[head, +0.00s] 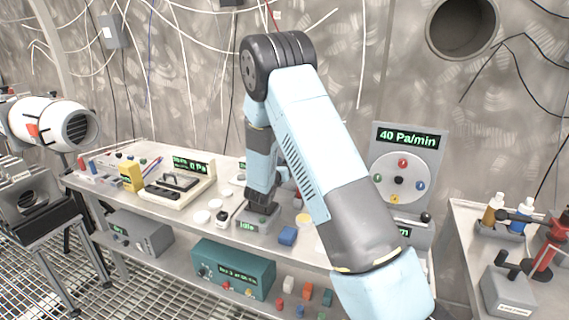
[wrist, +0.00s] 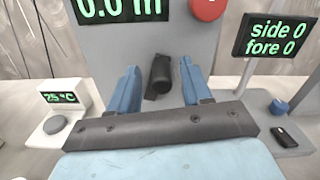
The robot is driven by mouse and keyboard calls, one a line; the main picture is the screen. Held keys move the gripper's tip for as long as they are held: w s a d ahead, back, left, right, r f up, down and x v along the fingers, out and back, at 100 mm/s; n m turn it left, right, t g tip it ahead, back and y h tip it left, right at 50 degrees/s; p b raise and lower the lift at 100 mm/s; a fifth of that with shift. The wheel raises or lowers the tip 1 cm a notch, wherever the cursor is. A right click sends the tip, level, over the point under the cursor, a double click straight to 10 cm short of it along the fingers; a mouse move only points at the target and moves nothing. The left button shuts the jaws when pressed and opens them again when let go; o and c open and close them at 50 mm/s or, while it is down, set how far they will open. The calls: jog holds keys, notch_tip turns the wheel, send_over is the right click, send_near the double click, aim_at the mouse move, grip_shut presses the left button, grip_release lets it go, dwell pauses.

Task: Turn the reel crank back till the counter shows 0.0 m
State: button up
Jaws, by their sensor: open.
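In the wrist view the reel counter (wrist: 122,7) reads 0.0 m in green, with its top edge cut off by the frame. It sits on a grey upright panel (wrist: 120,48). Below it the black crank grip (wrist: 160,76) points toward me. My gripper (wrist: 160,88) is open, one blue finger on each side of the grip, with a visible gap on both sides. In the head view my arm covers the middle of the bench, and I cannot make out the gripper fingers or the crank there.
A red round knob (wrist: 207,7) is on the panel above the right finger. A display (wrist: 273,37) reads side 0, fore 0. A 25 °C readout (wrist: 65,98) stands left. The bench (head: 150,155) is crowded; a 40 Pa/min panel (head: 408,140) stands right of my arm.

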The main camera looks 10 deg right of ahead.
jog(key=shift+w+d, duration=0.4)
jog(key=shift+w, duration=0.15)
jog(key=shift+c, duration=0.2)
jog(key=c, duration=0.8)
jog(key=shift+w+a+n, duration=0.2)
jog(key=shift+a+n, duration=0.1)
jog(key=shift+n, duration=0.45)
jog(key=shift+w+a+n, duration=0.2)
jog(key=shift+a+n, duration=0.05)
jog(key=shift+n, duration=0.5)
jog(key=shift+c, duration=0.2)
jog(key=o, duration=0.9)
jog(key=shift+r, duration=0.1)
jog(key=v, duration=1.3)
jog(key=shift+s+a, duration=0.25)
jog(key=shift+s, duration=0.05)
